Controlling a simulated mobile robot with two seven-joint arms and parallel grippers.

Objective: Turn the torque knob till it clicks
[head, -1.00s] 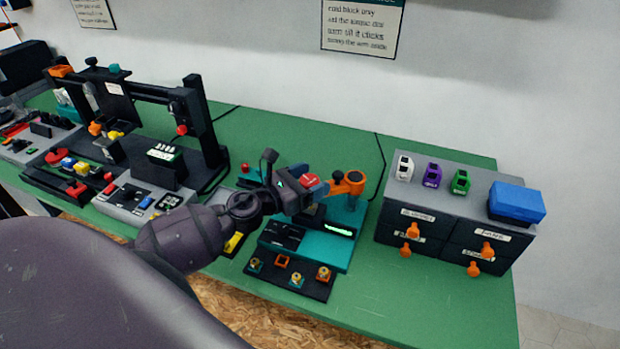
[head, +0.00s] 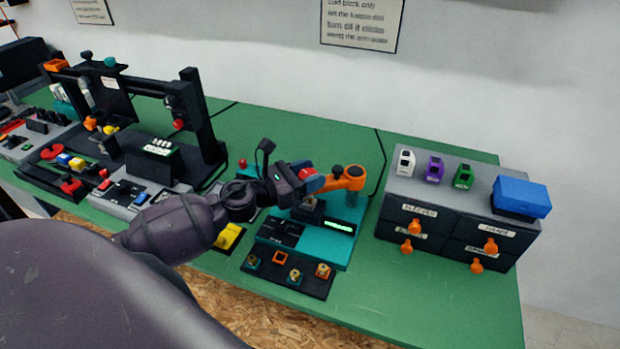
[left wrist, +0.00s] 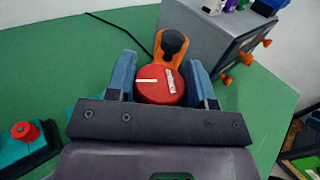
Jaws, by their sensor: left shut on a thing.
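The torque knob (left wrist: 156,94) is a round red dial with a white line across its top and a small pale marked strip near its right side. It sits by the orange arm (head: 343,180) of the teal station (head: 337,254). My left gripper (left wrist: 160,80) has its two blue fingers on either side of the knob and is shut on it. In the head view my left gripper (head: 311,181) hides most of the knob. The dial's full scale is too small to read. My right gripper is in neither view now.
A black knob (left wrist: 172,41) stands on the orange arm just beyond the fingers. A grey drawer unit (head: 386,200) with orange pulls stands to the right, a blue box (head: 521,199) on top. A dark tray (head: 312,287) lies in front. A red button (left wrist: 25,131) is at left.

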